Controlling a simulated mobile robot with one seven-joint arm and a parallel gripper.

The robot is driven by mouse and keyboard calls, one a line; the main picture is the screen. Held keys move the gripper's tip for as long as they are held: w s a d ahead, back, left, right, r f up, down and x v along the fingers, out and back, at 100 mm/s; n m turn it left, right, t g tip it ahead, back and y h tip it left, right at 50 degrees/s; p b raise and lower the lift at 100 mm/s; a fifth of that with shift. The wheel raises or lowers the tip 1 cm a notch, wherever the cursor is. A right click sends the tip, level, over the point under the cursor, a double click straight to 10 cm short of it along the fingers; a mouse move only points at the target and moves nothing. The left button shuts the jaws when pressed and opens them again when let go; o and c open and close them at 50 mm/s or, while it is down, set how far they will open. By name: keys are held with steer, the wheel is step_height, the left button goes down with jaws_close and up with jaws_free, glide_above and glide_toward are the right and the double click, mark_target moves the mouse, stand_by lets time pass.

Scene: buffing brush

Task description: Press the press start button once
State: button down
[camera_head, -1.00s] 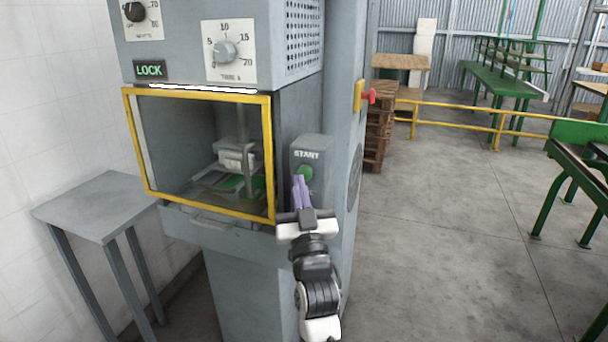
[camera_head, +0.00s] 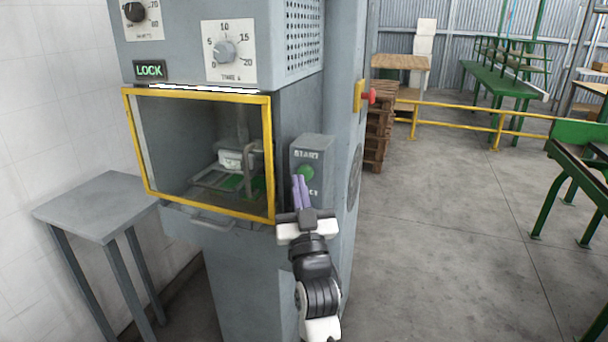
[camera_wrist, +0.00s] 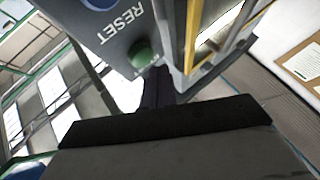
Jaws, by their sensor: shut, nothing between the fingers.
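The green start button (camera_head: 305,172) sits on a grey control box on the press's right front, under a START label. My gripper (camera_head: 298,178) points at this box with its purple fingers together and empty. In the head view the fingertips are just below and left of the green button and cover part of the lower label. In the wrist view, the dark fingers (camera_wrist: 157,88) are just below a green button (camera_wrist: 139,54), near a RESET label. I cannot tell whether the fingertips touch the button.
The press has a yellow-framed window (camera_head: 196,92), a lit LOCK sign (camera_head: 150,70) and a dial (camera_head: 224,51). A red-knobbed part (camera_head: 368,96) juts from its right side. A grey side table (camera_head: 95,205) stands left.

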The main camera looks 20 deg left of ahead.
stand_by(0.4)
steer(key=shift+w, duration=0.45)
steer(key=shift+w+b, duration=0.55)
stand_by(0.5)
steer(key=shift+s, duration=0.95)
steer(key=shift+s+p, duration=0.65)
steer(key=shift+s, duration=1.9)
